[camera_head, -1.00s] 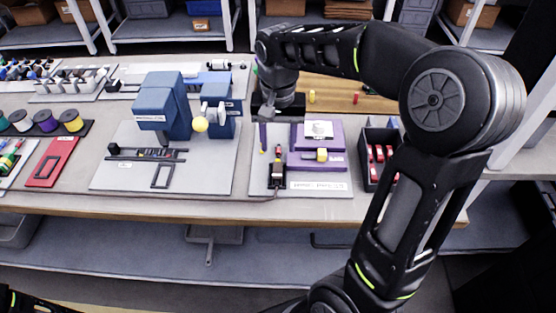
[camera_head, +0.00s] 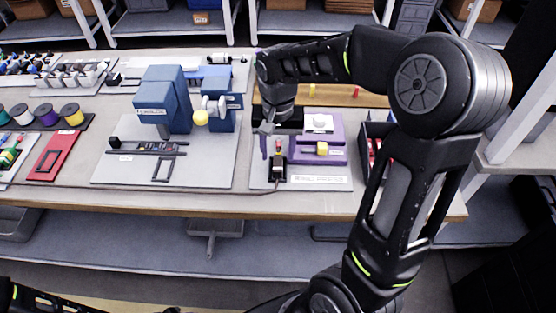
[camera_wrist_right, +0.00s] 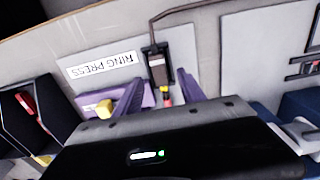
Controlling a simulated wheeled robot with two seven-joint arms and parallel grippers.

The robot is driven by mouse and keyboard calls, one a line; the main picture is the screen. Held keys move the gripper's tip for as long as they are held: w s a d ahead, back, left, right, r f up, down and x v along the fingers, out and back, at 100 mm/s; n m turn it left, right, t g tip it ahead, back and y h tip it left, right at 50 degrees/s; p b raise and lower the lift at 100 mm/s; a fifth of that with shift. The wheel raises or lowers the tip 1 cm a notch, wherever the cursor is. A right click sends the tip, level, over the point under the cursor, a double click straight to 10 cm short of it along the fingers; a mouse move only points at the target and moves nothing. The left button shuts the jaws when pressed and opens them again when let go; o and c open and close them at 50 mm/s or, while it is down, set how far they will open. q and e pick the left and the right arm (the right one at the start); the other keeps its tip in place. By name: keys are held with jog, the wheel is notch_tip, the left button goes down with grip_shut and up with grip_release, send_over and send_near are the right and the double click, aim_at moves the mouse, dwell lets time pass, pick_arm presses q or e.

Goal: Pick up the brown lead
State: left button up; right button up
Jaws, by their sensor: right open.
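A thin brown lead (camera_wrist_right: 153,32) runs from a small black block (camera_wrist_right: 156,62) in the right wrist view, bends, and goes along the table. My right gripper (camera_head: 272,150) is open above the plate, behind the block. In the right wrist view its two fingers (camera_wrist_right: 158,92) stand apart, with the block's coloured tip between them and nothing visibly held. My left gripper is not in view; only part of my left arm shows at the bottom left.
A purple press (camera_head: 318,147) with a yellow piece stands right of my right gripper, with a black bin (camera_head: 365,158) of red parts beyond. A blue machine (camera_head: 165,100) stands to the left. A "RING PRESS" label (camera_wrist_right: 100,66) lies beside the block. The table front is clear.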

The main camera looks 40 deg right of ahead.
aim_at(278, 162)
jog(key=shift+f, duration=1.5)
grip_shut()
